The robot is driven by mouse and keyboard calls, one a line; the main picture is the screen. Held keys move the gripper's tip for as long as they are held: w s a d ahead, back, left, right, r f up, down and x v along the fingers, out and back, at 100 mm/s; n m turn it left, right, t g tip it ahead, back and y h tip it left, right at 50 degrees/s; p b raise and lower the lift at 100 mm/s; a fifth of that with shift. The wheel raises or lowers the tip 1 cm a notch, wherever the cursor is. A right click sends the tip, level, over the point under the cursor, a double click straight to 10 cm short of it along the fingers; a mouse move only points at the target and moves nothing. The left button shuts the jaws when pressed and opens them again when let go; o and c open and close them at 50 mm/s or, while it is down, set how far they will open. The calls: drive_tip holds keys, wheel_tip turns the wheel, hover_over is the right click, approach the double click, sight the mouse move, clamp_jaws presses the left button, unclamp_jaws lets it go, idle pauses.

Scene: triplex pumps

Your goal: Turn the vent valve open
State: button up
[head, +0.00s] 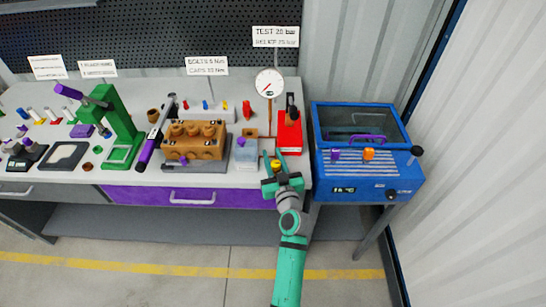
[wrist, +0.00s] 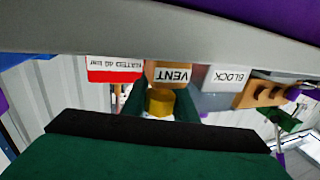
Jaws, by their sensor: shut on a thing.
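The vent valve shows in the wrist view as a yellow knob (wrist: 160,103) under a brown block with an upside-down VENT label (wrist: 172,75). My gripper (wrist: 160,106) has its green fingers on both sides of the knob and is shut on it. In the head view my gripper (head: 278,175) is at the bench's front edge, with a small yellow part of the knob (head: 276,164) showing between the fingers. The fingers hide most of the knob there, and I cannot tell how far it is turned.
A red pump unit (head: 289,135) stands just behind my gripper, beside a round gauge (head: 269,83) on a brown pipe. A blue cabinet (head: 365,163) stands close on the right.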

sight(277, 170)
drive_tip(key=o, duration=1)
drive_tip(key=shift+o, duration=0.2)
drive_tip(key=shift+s, duration=0.1)
drive_tip(key=v, duration=1)
drive_tip(key=shift+s+d, duration=0.1)
drive_tip(key=shift+s, duration=0.25)
